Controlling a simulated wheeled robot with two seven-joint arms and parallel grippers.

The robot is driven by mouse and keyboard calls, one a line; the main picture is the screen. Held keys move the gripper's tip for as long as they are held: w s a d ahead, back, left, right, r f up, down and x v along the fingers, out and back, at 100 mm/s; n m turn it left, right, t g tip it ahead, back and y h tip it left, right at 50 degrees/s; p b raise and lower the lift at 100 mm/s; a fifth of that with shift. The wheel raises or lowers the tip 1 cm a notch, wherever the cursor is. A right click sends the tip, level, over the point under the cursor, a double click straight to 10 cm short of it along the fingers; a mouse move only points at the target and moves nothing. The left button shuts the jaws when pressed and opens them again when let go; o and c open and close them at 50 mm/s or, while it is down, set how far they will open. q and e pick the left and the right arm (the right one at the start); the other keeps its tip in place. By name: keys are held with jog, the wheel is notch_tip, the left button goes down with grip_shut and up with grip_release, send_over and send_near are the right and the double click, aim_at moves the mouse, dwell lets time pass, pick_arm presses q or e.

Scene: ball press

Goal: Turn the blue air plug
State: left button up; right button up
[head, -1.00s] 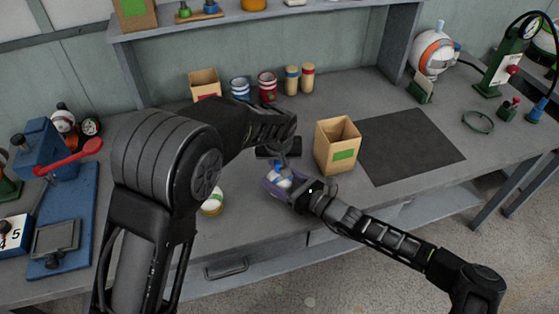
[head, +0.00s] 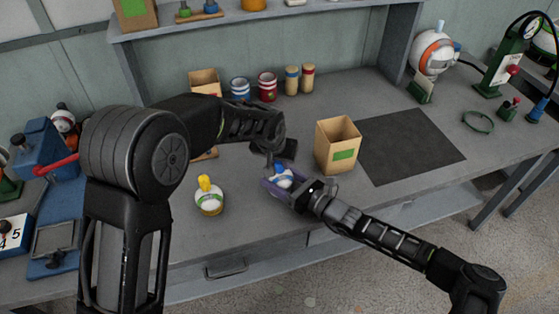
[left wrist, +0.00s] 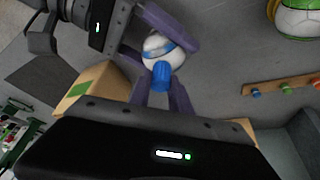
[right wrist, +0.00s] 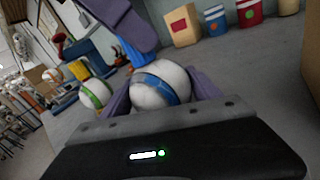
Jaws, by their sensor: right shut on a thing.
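A white ball with a blue band (right wrist: 160,84) is held between the purple fingers of my right gripper (head: 284,186), above the bench. The blue air plug (left wrist: 161,76) sticks out of the ball. It also shows in the head view (head: 280,169) and in the right wrist view (right wrist: 132,52). My left gripper (left wrist: 160,92) is at the plug, with one purple finger on each side of it. Whether these fingers press on the plug cannot be told. In the right wrist view a left finger hides part of the plug.
A second ball with a green band and yellow plug (head: 209,198) stands on the bench to the left. An open cardboard box (head: 337,148) stands just right of the grippers. A dark mat (head: 412,145) lies clear farther right. Cans (head: 266,87) stand at the back.

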pick_arm(q)
jog(key=o, duration=0.5)
jog(key=shift+c, duration=0.2)
jog(key=shift+r, duration=0.1)
jog(key=v, duration=1.1)
jog(key=shift+r, duration=0.4)
jog(key=shift+s+a, duration=0.1)
jog(key=shift+s, duration=0.05)
pick_arm(e)
jog(key=o, duration=1.5)
jog(key=shift+o, duration=0.2)
